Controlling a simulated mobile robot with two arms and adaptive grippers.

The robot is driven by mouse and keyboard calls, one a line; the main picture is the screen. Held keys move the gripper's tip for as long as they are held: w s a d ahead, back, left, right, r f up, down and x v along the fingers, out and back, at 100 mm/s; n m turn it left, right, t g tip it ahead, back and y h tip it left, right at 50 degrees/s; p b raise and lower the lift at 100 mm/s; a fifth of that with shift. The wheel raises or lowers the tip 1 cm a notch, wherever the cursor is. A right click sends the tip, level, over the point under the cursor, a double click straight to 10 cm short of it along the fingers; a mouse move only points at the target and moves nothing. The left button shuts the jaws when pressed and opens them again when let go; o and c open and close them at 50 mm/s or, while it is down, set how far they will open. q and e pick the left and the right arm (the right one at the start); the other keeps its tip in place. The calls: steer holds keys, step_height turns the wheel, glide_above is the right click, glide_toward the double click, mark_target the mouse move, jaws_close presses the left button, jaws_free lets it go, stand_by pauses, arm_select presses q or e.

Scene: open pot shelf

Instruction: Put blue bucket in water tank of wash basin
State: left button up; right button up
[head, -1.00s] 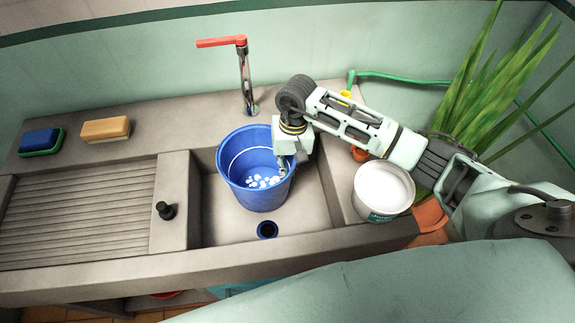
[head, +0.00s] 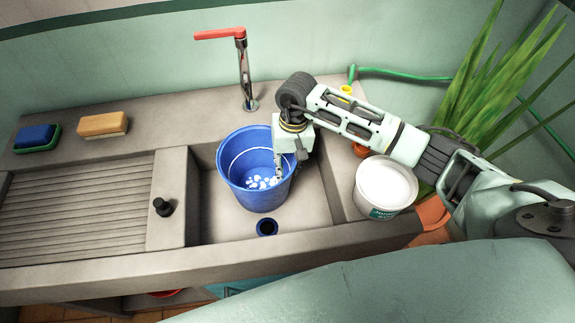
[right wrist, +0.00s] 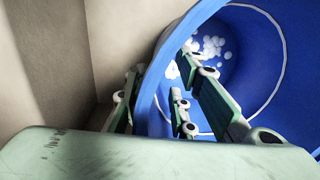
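The blue bucket (head: 250,187) stands upright in the water tank (head: 310,216) of the grey wash basin, with small white bits on its bottom. My right gripper (head: 284,165) is at the bucket's right rim. In the right wrist view, the bucket (right wrist: 255,60) fills the right side. My right gripper (right wrist: 162,85) has one finger outside the bucket wall and one inside. The fingers are spread apart, with the rim between them and a gap to the inner finger. My left gripper is not in view.
A red-handled tap (head: 243,75) stands behind the tank. A white tub (head: 385,187) is on the right ledge. A black knob (head: 163,207) stands left of the tank. A sponge (head: 102,125) and a blue brush (head: 37,137) lie at the back left. A plant (head: 480,85) is at the right.

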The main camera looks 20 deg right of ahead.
stand_by(0.3)
steer(key=shift+r+p, duration=0.7)
steer(key=shift+p, duration=0.15)
steer(key=shift+w+r, duration=0.15)
steer(key=shift+r, duration=0.15)
steer(key=r+b, duration=0.1)
steer(key=r, duration=0.2)
steer(key=r+b, duration=0.1)
steer(key=r, duration=0.2)
steer(key=d+r+b, duration=0.1)
steer(key=r, duration=0.3)
steer(key=shift+w+d, duration=0.1)
steer(key=shift+w, duration=0.15)
steer(key=shift+r, duration=0.6)
